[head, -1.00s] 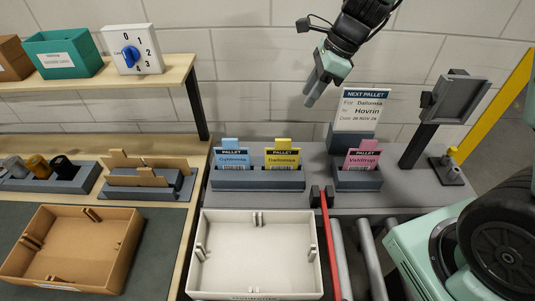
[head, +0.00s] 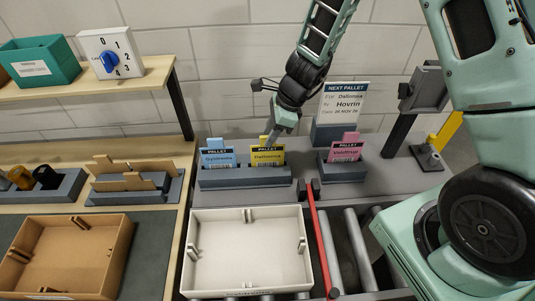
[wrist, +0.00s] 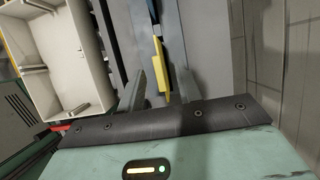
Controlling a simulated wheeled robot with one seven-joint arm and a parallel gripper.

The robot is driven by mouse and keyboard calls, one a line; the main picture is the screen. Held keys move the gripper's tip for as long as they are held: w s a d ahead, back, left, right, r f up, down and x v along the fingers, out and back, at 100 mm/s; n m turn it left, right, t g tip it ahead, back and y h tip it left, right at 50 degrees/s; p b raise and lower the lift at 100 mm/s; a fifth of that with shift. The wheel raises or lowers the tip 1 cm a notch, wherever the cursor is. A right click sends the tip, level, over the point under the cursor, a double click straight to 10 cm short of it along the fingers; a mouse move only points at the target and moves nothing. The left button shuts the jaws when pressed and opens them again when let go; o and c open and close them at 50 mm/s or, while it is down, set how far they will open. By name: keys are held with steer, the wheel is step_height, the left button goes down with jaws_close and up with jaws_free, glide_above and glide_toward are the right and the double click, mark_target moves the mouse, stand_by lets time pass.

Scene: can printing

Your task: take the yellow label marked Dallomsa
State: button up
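The yellow label marked Dallomsa (head: 268,158) stands upright in the right part of a dark grey two-slot holder (head: 245,177), beside the blue label marked Gyldensø (head: 218,158). My gripper (head: 271,139) is down at the top of the yellow label and covers its tab in the head view. In the wrist view the yellow label (wrist: 161,70) shows edge-on between the fingers of my gripper (wrist: 155,90). The left finger is visibly apart from it. The gripper looks open; contact on the right side is unclear.
A pink label (head: 346,151) stands in a separate holder (head: 342,171) to the right, before the NEXT PALLET sign (head: 343,103). An empty white tray (head: 247,252) lies in front, beside a red bar (head: 319,235) and rollers (head: 357,250). A brown tray (head: 66,258) is at left.

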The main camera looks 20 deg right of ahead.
steer(key=shift+x, duration=1.05)
jaws_close()
steer(key=shift+r, duration=0.15)
